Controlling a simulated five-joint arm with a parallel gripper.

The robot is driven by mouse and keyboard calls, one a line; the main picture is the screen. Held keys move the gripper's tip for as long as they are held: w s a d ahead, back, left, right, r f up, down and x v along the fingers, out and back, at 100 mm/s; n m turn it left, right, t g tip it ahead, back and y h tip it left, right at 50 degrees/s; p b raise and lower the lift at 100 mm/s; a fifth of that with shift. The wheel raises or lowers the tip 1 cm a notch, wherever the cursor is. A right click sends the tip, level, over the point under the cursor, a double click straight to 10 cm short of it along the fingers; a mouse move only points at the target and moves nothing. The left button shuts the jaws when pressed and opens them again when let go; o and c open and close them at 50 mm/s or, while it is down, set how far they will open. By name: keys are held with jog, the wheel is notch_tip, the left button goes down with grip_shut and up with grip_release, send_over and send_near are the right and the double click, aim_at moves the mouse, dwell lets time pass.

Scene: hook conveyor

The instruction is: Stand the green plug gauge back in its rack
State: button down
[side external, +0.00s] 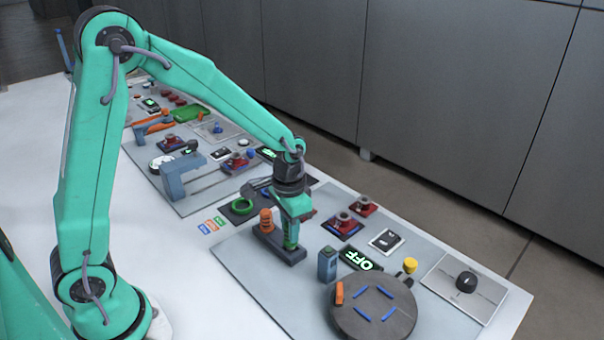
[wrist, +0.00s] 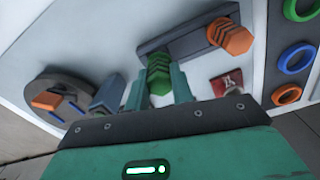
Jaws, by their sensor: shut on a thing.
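The green plug gauge (side external: 291,238) is a ribbed peg between the fingers of my gripper (side external: 291,228), which is shut on it. It also shows between the two fingertips (wrist: 162,92) in the wrist view, with the gauge's ribbed end (wrist: 159,70) beyond them. The rack (side external: 281,250) is a dark grey bar. The gauge is at the right end of the rack in the side view; I cannot tell whether its lower end is seated or just above. An orange plug gauge (side external: 266,221) stands upright at the rack's other end, also seen in the wrist view (wrist: 230,37).
A blue-grey post (side external: 327,264) stands right of the rack, near a round turntable (side external: 350,322) with blue bars and an orange piece. A green ring (side external: 243,206) lies behind the rack. Red-topped devices (side external: 343,222) stand to the right. The panel in front is clear.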

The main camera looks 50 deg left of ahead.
jog(key=shift+f, duration=0.95)
dwell(0.4)
dwell(0.5)
jog(key=c, duration=0.7)
grip_release()
jog(key=shift+r, duration=0.2)
jog(key=shift+r, duration=3.35)
